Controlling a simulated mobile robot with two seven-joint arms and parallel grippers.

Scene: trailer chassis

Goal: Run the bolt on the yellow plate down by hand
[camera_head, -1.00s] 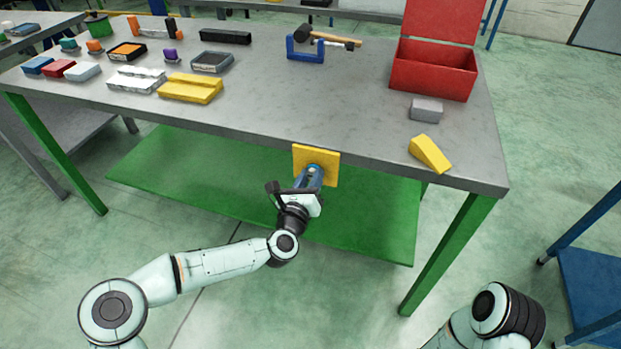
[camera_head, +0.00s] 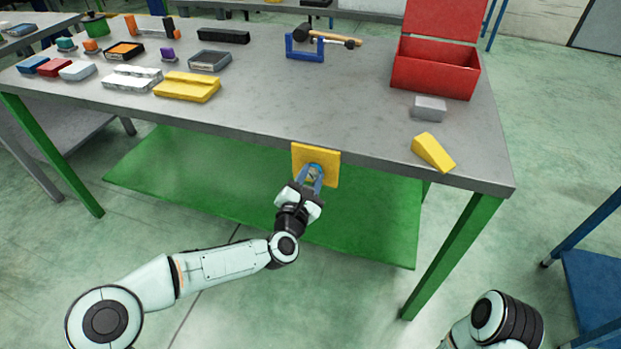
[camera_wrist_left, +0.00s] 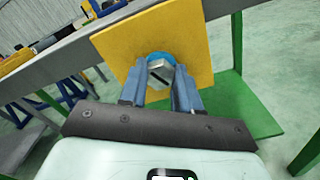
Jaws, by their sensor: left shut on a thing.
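The yellow plate (camera_head: 330,160) stands upright at the front edge of the grey workbench. It also fills the upper middle of the left wrist view (camera_wrist_left: 195,40). The bolt (camera_wrist_left: 158,76) sits at the plate's middle, with a grey head marked by a dark slot and blue showing around it. My left gripper (camera_head: 314,177) reaches up to the plate from the front. In the left wrist view its two blue-grey fingers (camera_wrist_left: 160,85) lie on either side of the bolt head, shut on it. My right gripper is out of view; only part of my right arm shows at the bottom right.
A yellow wedge (camera_head: 433,152) and a grey block (camera_head: 428,108) lie on the bench (camera_head: 270,100) to the right, before an open red toolbox (camera_head: 432,75). A blue clamp (camera_head: 304,48) and a hammer (camera_head: 325,38) lie at the back. A green shelf (camera_head: 230,190) runs below.

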